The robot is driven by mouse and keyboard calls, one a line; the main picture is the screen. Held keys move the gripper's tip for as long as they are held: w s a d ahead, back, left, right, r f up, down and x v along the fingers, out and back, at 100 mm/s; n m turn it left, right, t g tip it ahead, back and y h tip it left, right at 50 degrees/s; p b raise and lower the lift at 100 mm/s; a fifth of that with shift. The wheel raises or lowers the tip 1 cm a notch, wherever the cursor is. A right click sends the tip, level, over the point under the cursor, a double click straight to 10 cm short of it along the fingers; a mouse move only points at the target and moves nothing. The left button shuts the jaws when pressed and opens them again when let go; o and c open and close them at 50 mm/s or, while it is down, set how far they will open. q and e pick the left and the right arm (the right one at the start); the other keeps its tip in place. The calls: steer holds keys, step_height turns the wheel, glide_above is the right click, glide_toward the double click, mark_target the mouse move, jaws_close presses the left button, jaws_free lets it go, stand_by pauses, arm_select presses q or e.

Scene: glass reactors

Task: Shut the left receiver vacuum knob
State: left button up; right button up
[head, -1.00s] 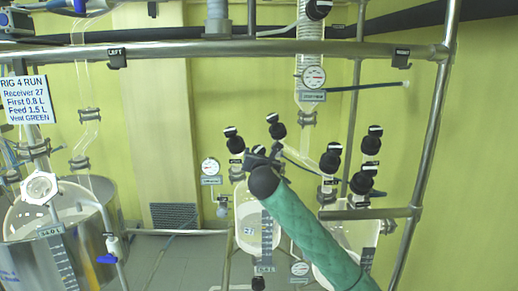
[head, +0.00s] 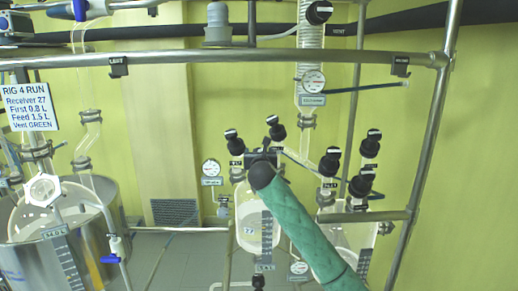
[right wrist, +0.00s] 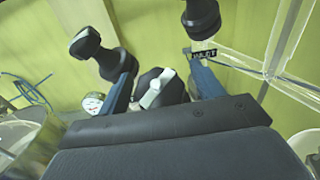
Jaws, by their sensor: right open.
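The left receiver (head: 247,241) is a pale glass vessel marked 27, with several black knobs on top. Two of them, the left one (head: 235,144) and the upper one (head: 277,131), show above my right gripper (head: 262,153). The gripper is at the top of this receiver and its arm hides part of the vessel. In the right wrist view, the gripper (right wrist: 163,82) is open, with a black knob (right wrist: 148,76) with a pale bar handle between its fingers. I cannot tell whether the fingers touch it, and I cannot read its label. My left gripper is not in view.
The right receiver (head: 358,236) and its black knobs (head: 329,163) stand close on the right. A metal rail (head: 225,50) crosses above. A steel vessel (head: 35,262) is at the left. A gauge (head: 211,168) hangs left of the left receiver.

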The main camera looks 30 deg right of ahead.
steer(key=shift+w, duration=0.2)
steer(key=shift+d, duration=0.1)
steer(key=c, duration=1)
steer(key=shift+m+h, duration=0.3)
